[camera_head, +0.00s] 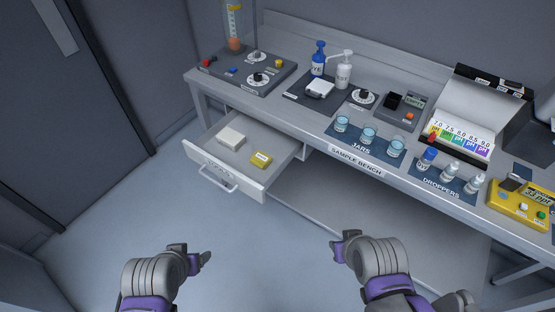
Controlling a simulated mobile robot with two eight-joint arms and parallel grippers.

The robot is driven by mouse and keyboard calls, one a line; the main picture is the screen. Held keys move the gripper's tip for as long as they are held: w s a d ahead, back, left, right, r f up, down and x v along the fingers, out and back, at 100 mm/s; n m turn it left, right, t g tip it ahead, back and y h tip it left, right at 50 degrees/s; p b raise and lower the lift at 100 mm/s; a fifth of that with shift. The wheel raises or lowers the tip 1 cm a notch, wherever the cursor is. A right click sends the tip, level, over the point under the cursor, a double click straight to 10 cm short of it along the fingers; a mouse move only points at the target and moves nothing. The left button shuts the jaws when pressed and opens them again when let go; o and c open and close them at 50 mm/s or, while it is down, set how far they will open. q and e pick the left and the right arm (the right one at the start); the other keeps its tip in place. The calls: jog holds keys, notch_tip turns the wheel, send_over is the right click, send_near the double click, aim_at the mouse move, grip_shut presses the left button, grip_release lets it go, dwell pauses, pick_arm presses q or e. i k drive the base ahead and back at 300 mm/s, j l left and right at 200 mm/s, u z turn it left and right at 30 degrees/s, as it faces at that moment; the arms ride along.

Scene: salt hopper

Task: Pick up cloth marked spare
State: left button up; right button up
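A folded white cloth-like item (231,138) lies at the back left of the open drawer (262,185); no mark on it is readable. Another white folded item (319,89) lies on the dark mat on the bench, with a small label too small to read. A small yellow packet (261,160) lies in the drawer, right of the first white item. My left gripper (200,258) is low in the picture, in front of the drawer and apart from it. My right gripper (336,248) is at lower middle, in front of the bench. Both touch nothing visible; their finger gaps are unclear.
The sample bench (357,162) carries several jars (368,135), dropper bottles (450,171), two pump bottles (343,70), a control panel (247,73) and a pH colour chart box (462,134). The drawer juts out into clear floor (265,235). A yellow meter (519,205) sits at the right.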

aim_at(261, 161)
jog(key=z, duration=2.25)
jog(key=u, duration=2.25)
jog(key=i+j, duration=0.1)
jog(key=i, duration=0.25)
jog(key=i+j+z, duration=0.1)
jog(key=i, duration=0.2)
